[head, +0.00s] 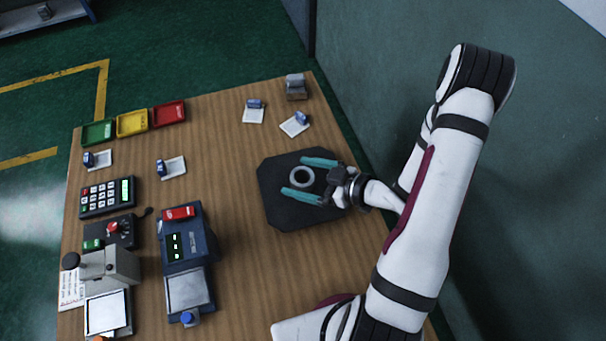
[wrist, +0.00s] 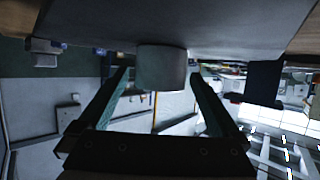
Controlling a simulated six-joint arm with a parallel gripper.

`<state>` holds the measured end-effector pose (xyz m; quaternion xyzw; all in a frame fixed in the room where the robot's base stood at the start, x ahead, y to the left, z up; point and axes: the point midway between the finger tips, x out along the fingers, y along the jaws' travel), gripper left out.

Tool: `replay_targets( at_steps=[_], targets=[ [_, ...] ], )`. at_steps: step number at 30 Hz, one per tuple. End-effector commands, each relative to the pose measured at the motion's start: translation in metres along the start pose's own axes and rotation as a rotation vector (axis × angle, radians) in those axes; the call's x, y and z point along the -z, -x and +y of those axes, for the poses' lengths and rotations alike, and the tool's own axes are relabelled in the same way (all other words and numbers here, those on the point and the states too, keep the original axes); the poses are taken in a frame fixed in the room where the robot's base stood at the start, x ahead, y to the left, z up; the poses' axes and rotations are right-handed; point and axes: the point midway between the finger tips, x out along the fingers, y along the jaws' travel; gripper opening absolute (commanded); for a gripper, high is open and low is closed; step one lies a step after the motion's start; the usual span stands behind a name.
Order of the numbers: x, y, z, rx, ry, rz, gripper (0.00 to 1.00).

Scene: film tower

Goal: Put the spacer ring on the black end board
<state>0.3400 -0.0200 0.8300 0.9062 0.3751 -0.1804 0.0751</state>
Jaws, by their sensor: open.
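The pale grey spacer ring (head: 312,178) lies flat on the black end board (head: 288,217), around the board's middle. My gripper (head: 295,176) is open, with one teal finger on each side of the ring. In the head view there are gaps between the ring and both fingers. The wrist view shows the scene upside down. There the ring (wrist: 162,68) sits against the dark board (wrist: 215,30), between the open fingers of my gripper (wrist: 160,74), and neither finger seems to touch it.
Several white cards with blue items (head: 253,113) and a grey block (head: 296,87) lie beyond the board. Green, yellow and red trays (head: 133,123) stand at the back left. A blue device (head: 186,250) and a keypad (head: 107,198) stand to the left. Bare wood lies between.

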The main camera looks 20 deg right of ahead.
Motion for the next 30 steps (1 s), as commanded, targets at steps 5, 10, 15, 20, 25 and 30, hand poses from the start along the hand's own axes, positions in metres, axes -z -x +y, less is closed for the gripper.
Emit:
replay_targets(
  at_steps=[5,10,15,20,25,30],
  targets=[
    [0.003,0.011,0.002,-0.004,0.0,0.0,0.99],
    [0.003,0.054,0.002,-0.009,0.0,0.001,0.99],
    [0.003,0.097,0.001,-0.007,0.001,-0.001,0.99],
    [0.003,0.118,0.001,-0.004,0.001,-0.004,0.99],
    [0.0,0.119,0.068,-0.241,0.003,-0.323,0.99],
    [0.053,0.17,0.11,-0.783,-0.224,-0.74,0.99]
  ],
)
